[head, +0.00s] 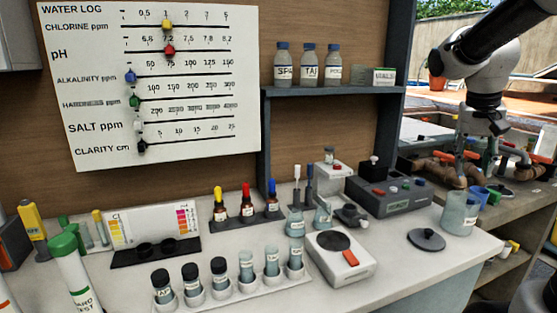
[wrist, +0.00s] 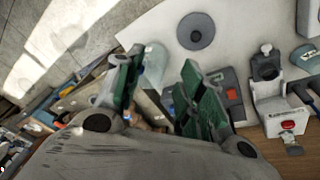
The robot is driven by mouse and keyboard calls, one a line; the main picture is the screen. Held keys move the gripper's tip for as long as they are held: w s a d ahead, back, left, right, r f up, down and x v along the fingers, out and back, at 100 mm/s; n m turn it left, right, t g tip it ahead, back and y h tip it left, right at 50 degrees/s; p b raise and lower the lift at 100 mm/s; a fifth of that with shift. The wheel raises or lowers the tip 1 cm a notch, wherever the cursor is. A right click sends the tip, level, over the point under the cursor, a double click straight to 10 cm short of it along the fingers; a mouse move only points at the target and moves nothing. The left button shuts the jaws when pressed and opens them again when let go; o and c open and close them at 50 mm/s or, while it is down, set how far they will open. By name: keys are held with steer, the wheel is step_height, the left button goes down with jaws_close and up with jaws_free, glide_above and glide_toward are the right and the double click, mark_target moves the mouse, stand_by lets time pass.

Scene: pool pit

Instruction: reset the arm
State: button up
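My arm reaches in from the upper right of the head view, over the right end of the bench. My gripper (head: 470,158) hangs near the shelf beyond that end, partly lost against the clutter behind it. In the wrist view my gripper (wrist: 160,68) shows two green-padded fingers apart, with a clear gap and nothing held. A pale jar (wrist: 156,62) shows beyond that gap; the jar (head: 460,213) stands on the bench corner in the head view, with a dark round lid (head: 426,240) lying to its left.
The white bench (head: 400,270) holds a row of vials (head: 220,277), a scale (head: 340,258), a grey meter box (head: 388,192) and dropper bottles (head: 246,205). A wall shelf (head: 335,90) carries bottles. Pipes and valves (head: 450,170) crowd the right side. The front right bench top is clear.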

steer(key=s+a+f+n+t+y, duration=0.1)
steer(key=s+a, duration=0.3)
steer(key=s, duration=0.4)
steer(key=s+a+f+n+t+y, duration=0.1)
steer(key=s+a+n, duration=0.3)
steer(key=s, duration=0.4)
steer(key=shift+a+f+n+t, duration=0.3)
steer(key=shift+a+f+t, duration=0.2)
steer(key=shift+a+f, duration=0.1)
